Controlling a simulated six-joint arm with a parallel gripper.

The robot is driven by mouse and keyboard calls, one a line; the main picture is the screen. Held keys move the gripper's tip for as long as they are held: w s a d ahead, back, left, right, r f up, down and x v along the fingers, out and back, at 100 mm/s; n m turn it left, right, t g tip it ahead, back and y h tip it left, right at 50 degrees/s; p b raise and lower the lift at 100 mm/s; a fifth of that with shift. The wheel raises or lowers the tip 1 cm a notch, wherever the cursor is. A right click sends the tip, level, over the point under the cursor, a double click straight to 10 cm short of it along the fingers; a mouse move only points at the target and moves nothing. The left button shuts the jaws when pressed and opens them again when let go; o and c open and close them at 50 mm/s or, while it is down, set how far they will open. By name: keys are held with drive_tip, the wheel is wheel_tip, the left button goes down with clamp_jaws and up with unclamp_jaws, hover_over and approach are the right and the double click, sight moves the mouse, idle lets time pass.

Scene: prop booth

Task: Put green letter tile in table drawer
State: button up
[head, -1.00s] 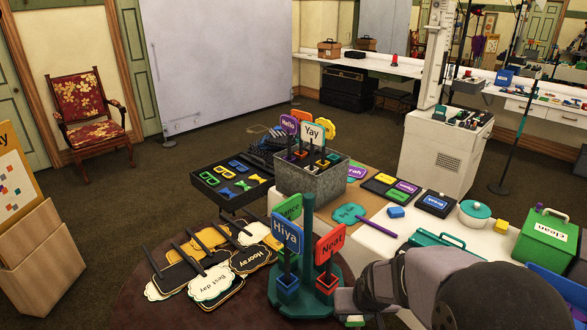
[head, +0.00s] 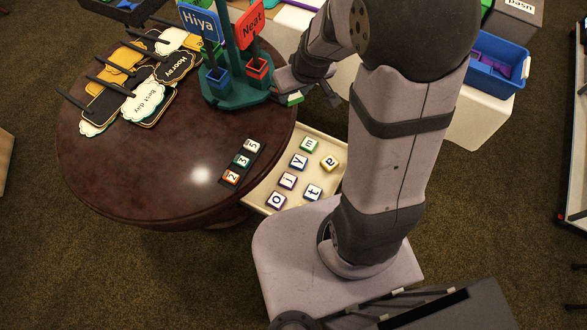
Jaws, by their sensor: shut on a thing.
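My gripper (head: 286,90) is at the right edge of the round table, beside the green sign stand. It is shut on a small white-and-green tile (head: 294,99), taken as the green letter tile; the fingers partly hide it and its letter cannot be read. The table drawer (head: 262,199) is pulled open below the table's right edge, nearer the camera than my gripper.
A round dark table (head: 150,190) has bare room at its front. A dark rack (head: 240,163) with number tiles 5, 3, 2 lies near the drawer. The green stand (head: 228,95) with Hiya and Neat signs rises beside my gripper. Signs on sticks (head: 145,100) lie left. A blue bin (head: 498,65) stands right.

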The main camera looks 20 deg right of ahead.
drive_tip(key=s+d+f+n+g+y+b, duration=0.1)
drive_tip(key=s+d+f+n+y+b, duration=0.25)
drive_tip(key=f+n+b, duration=0.35)
drive_tip(key=n+g+b, duration=0.5)
drive_tip(key=n+b, duration=0.3)
drive_tip(key=n, duration=0.6)
hover_over(314, 172)
drive_tip(key=d, duration=0.2)
wheel_tip(314, 172, down, 9)
drive_tip(key=shift+w+a, duration=0.25)
drive_tip(key=shift+f+b, duration=0.5)
drive_tip(key=shift+f, duration=4.55)
drive_tip(key=shift+f, duration=0.15)
drive_tip(key=o, duration=0.7)
drive_tip(key=shift+o, duration=0.2)
